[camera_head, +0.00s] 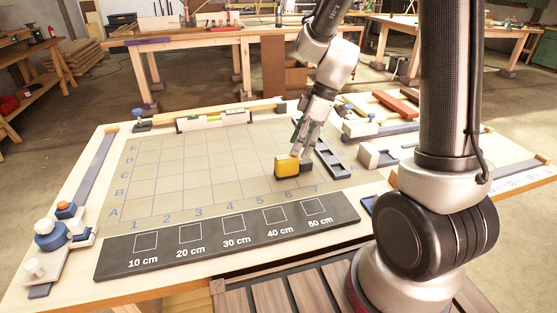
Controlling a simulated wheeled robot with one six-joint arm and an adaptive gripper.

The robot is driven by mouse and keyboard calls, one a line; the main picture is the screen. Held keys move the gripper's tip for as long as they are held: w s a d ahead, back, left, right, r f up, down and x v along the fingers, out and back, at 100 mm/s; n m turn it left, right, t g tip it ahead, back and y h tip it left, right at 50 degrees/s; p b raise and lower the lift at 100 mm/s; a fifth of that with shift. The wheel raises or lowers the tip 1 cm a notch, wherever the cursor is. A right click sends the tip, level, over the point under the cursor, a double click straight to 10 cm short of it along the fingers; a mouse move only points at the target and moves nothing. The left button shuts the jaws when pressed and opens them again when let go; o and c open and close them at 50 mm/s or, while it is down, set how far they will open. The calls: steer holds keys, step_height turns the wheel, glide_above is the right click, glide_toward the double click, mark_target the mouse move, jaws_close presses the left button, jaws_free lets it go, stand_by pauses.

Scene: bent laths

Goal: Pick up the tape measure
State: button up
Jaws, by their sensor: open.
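My gripper is open. Its fingertips are small in this view and partly hidden behind the tape measure, so I cannot tell whether they touch it.
A dark board (180,259) with squares marked 10 cm to 50 cm lies in front of the mat. A clamp-like tool with a blue knob (50,234) is at left. A spirit level (213,120) lies behind. Trays and blocks (378,155) crowd the right. The mat's left is clear.

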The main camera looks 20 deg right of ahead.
mark_target(289, 156)
steer(key=shift+w+a+r+n, duration=0.1)
steer(key=shift+w+a+n, duration=0.2)
steer(key=shift+w+n, duration=0.5)
steer(key=shift+s+n, duration=0.1)
steer(key=shift+n, duration=1)
steer(key=x, duration=0.8)
steer(key=shift+w, duration=0.25)
steer(key=shift+r, duration=0.15)
jaws_close()
